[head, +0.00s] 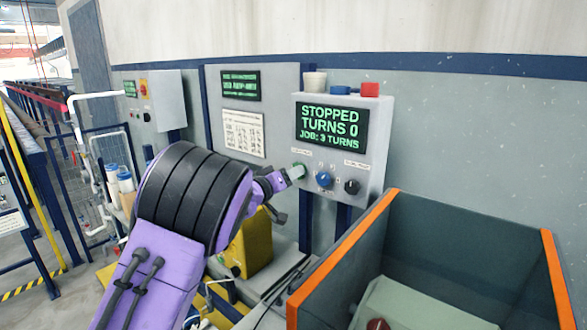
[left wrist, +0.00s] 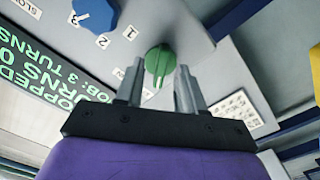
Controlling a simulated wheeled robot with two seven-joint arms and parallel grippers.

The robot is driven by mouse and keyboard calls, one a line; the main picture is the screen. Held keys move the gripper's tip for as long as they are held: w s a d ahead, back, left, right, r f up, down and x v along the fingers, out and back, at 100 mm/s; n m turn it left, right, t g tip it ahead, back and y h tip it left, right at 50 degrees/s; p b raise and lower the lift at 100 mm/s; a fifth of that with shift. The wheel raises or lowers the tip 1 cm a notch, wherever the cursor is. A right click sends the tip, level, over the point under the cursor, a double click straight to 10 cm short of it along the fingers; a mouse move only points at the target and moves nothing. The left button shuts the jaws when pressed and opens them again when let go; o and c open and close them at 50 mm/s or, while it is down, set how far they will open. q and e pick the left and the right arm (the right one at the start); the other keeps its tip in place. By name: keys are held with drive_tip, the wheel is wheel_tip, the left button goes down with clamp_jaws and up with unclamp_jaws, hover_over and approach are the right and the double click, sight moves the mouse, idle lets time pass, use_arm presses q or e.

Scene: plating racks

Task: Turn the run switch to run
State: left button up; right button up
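The control box (head: 385,105) has a screen (head: 332,125) reading "STOPPED, TURNS 0, JOB: 3 TURNS". Below it are a green knob, a blue knob (head: 324,179) and a black knob (head: 352,187). My left gripper (head: 295,173) is at the green knob, partly covering it. In the left wrist view the green knob (left wrist: 159,62) shows just beyond and between the fingertips of my left gripper (left wrist: 159,78), which are apart. I cannot tell whether they touch it. The blue knob (left wrist: 97,14) there has numbers 1, 2, 3. My right gripper is not in view.
An orange-rimmed crate (head: 345,250) stands in front of the box at the right. A second grey control box (head: 165,100) is on the left. A printed sheet (head: 244,133) hangs on the panel.

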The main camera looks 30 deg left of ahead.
use_arm(q)
drive_tip(key=shift+w, duration=0.5)
drive_tip(key=shift+r, duration=0.1)
clamp_jaws()
